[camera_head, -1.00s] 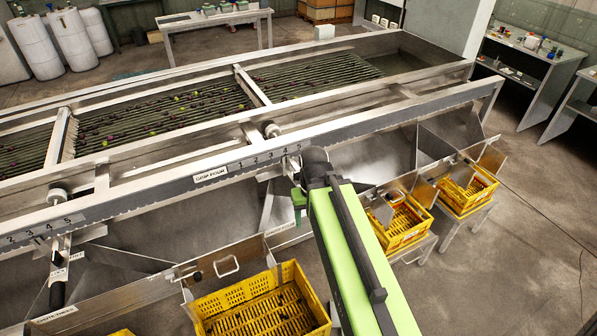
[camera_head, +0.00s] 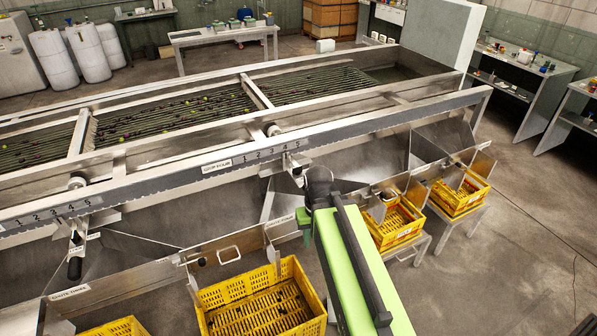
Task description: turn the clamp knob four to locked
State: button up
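A label that seems to read "four" (camera_head: 217,166) is on the long metal rail, left of a scale numbered 1 to 5 (camera_head: 270,153). A pale round knob (camera_head: 272,130) stands just above this scale. A metal bracket (camera_head: 294,164) hangs at the scale's right end, and its lower part is hidden behind my arm. I cannot tell for sure which part is clamp knob four, nor read its position. My gripper (camera_head: 306,222), at the end of my green arm, is below the bracket and in front of the chutes.
A similar pale knob (camera_head: 77,183) and a black-handled lever (camera_head: 75,268) are at the left. Yellow crates (camera_head: 262,288) (camera_head: 398,222) (camera_head: 460,192) stand under the chutes. The metal chute walls (camera_head: 225,240) are close to my gripper. Open floor lies at the right.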

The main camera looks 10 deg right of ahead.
aim_at(297, 170)
jog(key=u, duration=0.9)
jog(key=i, duration=0.7)
jog(key=u, duration=0.15)
